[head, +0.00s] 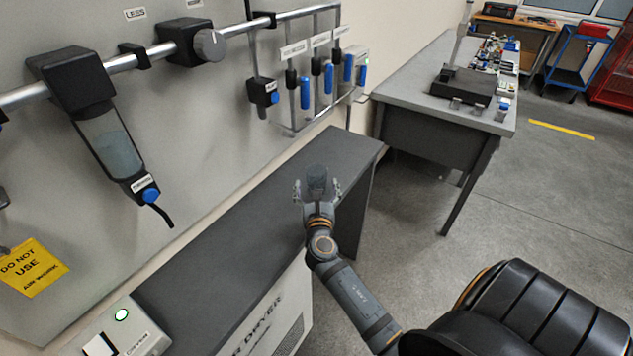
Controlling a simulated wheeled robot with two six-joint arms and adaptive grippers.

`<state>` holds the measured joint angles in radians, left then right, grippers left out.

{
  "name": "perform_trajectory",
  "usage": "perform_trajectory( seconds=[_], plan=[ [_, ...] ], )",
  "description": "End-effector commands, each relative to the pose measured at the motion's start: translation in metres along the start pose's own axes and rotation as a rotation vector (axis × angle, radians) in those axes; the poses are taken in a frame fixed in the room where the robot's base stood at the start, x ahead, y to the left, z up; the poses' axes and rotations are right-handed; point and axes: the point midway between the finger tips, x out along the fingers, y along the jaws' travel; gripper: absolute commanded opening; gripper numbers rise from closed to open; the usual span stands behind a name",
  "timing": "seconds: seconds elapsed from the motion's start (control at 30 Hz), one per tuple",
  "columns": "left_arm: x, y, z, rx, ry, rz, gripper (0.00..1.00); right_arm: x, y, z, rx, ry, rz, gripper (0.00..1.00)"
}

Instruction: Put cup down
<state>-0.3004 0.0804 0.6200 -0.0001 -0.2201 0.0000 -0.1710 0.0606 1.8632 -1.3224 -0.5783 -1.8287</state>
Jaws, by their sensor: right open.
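A small dark grey cup (317,177) stands upright at the right end of the dark bench top (235,255) in the head view. My right gripper (317,189) is open, with one finger on each side of the cup. The lower part of the cup is hidden by the gripper, so I cannot tell whether the fingers touch it. It looks to be on or just over the bench top. My left gripper is not in the head view.
A grey wall panel (215,95) with a metal rail, filter unit (108,140) and blue-handled valves rises behind the bench. A control box (128,328) sits at the lower left. A grey table (405,85) stands beyond. The bench top left of the cup is clear.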

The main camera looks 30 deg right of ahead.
Motion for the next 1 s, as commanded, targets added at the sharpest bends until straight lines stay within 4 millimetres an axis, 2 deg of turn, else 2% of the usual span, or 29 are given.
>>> perform_trajectory(
  seconds=[0.03,0.1,0.2,0.5,0.9,1.0],
  plan=[
    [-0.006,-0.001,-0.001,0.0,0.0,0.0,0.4,0.01,-0.001,0.008,-0.003,-0.005,0.0,0.85],
    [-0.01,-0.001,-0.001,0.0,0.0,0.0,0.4,0.023,-0.003,0.012,-0.002,-0.005,0.0,0.85],
    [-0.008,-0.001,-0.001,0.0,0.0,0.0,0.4,0.036,-0.003,0.007,-0.001,-0.002,0.0,0.85],
    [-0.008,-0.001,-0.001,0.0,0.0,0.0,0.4,0.042,-0.003,0.006,0.0,0.0,0.0,0.84],
    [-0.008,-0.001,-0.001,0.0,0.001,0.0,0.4,0.042,-0.003,0.006,0.0,0.0,0.0,0.29],
    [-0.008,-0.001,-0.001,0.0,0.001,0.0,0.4,0.042,-0.003,0.006,0.0,-0.001,0.0,0.23]
  ],
)
